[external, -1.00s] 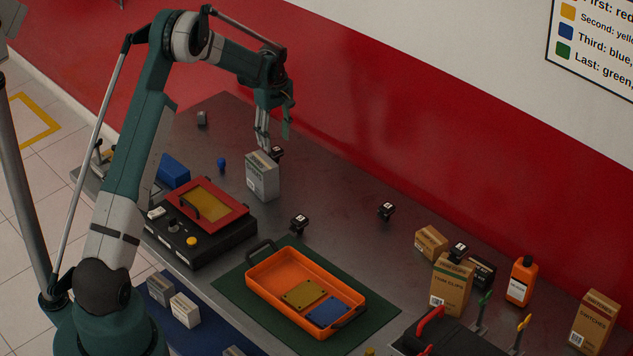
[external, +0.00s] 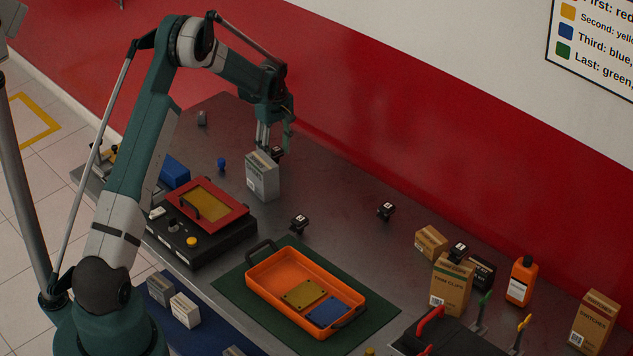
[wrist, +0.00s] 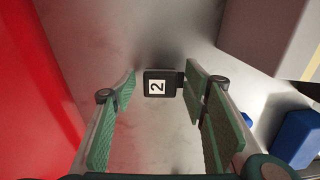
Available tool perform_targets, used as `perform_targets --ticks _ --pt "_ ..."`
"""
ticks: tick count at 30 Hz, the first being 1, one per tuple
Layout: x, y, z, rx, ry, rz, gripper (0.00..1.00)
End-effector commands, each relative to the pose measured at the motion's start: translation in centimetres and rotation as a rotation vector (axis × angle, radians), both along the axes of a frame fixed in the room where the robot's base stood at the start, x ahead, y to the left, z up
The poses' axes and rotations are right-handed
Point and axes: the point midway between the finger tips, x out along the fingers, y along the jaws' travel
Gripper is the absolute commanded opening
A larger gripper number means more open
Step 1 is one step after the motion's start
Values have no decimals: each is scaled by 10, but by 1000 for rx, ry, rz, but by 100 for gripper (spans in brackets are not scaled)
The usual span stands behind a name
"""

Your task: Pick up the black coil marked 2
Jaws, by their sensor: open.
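The black coil marked 2 (wrist: 158,84) stands on the metal bench, its white label showing in the wrist view between my open fingers. Its connector side is close to the right-hand finger; I cannot tell whether they touch. In the external view this coil (external: 278,152) is partly hidden behind a grey-white box. My gripper (external: 274,145) points down over it, behind that box. In the wrist view my gripper (wrist: 160,95) is open, with green pads on both sides of the coil and nothing held.
The grey-white box (external: 262,177) stands close beside my gripper. The red wall (external: 330,130) is behind it. Other black coils (external: 299,223) (external: 386,211) stand farther right. A blue knob-like part (external: 221,164) and an orange tray (external: 258,276) are nearer the front.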

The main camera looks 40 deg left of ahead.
Motion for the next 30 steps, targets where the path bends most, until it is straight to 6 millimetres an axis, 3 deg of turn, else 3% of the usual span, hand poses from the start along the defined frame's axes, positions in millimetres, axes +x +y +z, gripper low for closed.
perform_targets --ticks 14,20,30 --pt "0 0 0 0 0 0 44" --pt "0 0 0 0 0 0 19" --pt "0 0 2 0 0 0 19"
